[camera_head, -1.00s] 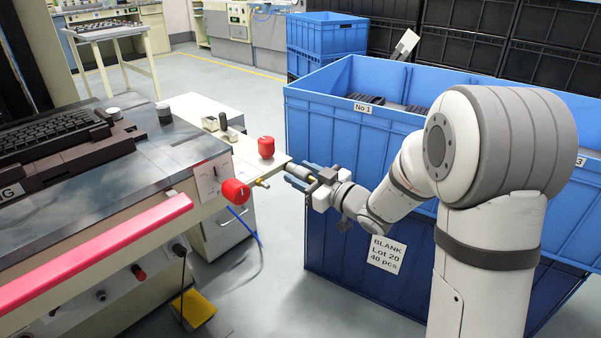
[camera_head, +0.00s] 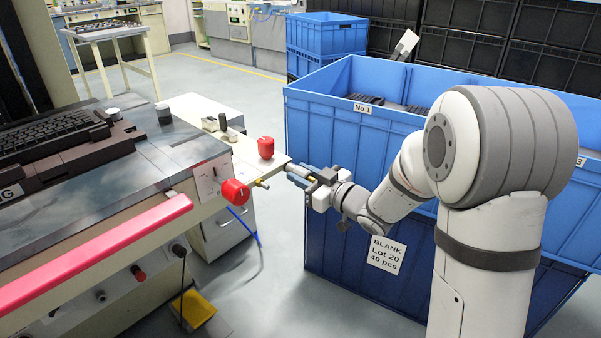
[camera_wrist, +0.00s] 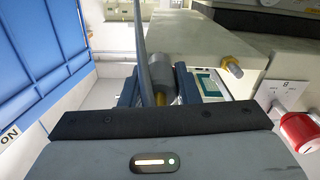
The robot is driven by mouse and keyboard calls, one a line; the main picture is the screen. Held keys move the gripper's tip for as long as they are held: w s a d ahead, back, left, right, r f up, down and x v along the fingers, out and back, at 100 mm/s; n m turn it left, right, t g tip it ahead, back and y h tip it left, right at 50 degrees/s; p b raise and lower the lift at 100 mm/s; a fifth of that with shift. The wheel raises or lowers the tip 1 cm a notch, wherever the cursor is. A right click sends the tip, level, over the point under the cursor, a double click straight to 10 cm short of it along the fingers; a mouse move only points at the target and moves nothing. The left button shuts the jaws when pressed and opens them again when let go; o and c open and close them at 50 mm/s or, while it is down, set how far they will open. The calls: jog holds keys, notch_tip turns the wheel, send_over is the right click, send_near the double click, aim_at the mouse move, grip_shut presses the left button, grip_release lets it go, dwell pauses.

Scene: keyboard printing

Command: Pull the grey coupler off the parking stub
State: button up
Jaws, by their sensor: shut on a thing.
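My gripper (camera_head: 296,173) is at the right of the workbench end, in front of the blue bin. In the wrist view its two bluish fingers are shut around the grey coupler (camera_wrist: 151,72), a smooth cylinder with a brass-coloured part showing just below it.
A red knob (camera_head: 235,191) and a red mushroom-shaped part (camera_head: 266,147) are close to the left of my gripper. A large blue bin (camera_head: 345,130) stands behind it and a dark blue bin (camera_head: 335,235) lies below. A blue hose (camera_head: 246,226) hangs beside the bench.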

aim_at(309, 178)
grip_shut()
jog(key=shift+v, duration=1.8)
jog(key=shift+d, duration=0.1)
jog(key=shift+s+d+r+p, duration=1.2)
jog(key=shift+s+d+r, duration=0.05)
jog(key=shift+d+r, duration=0.3)
jog(key=shift+f, duration=0.1)
